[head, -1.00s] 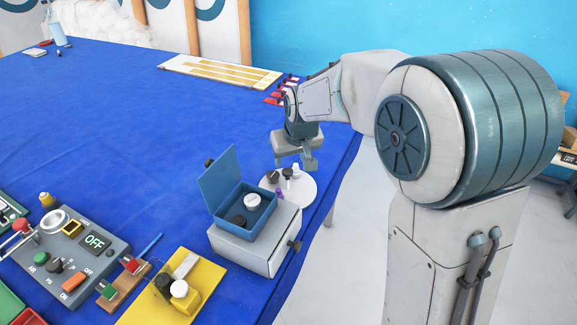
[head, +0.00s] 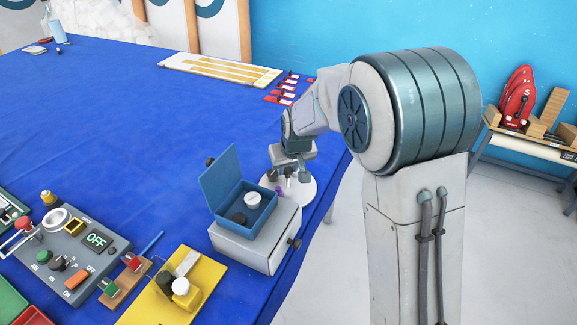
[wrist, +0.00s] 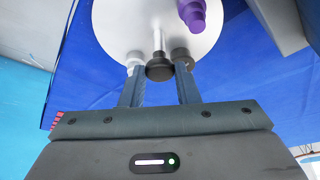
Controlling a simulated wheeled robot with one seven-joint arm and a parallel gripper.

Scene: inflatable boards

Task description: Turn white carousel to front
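The white carousel (head: 306,190) is a round disc at the table's right edge, beside the box with the blue lid. In the wrist view its disc (wrist: 118,25) fills the top middle. It carries a purple stepped piece (wrist: 193,14), a black-capped post (wrist: 158,71), a white cap (wrist: 134,59) and a dark cap (wrist: 181,56). My gripper (wrist: 157,88) is over the disc's near edge with its fingers apart. The black cap shows between the finger lines; the other two caps are by the fingertips. I cannot tell whether the fingers touch them. In the head view my gripper (head: 292,172) hides part of the disc.
A grey box with an open blue tray (head: 245,203) stands close left of the carousel. A yellow board (head: 165,300) and a grey switch panel (head: 75,250) lie farther left. Red-and-white tags (head: 285,92) lie behind. The blue table's middle (head: 140,130) is clear.

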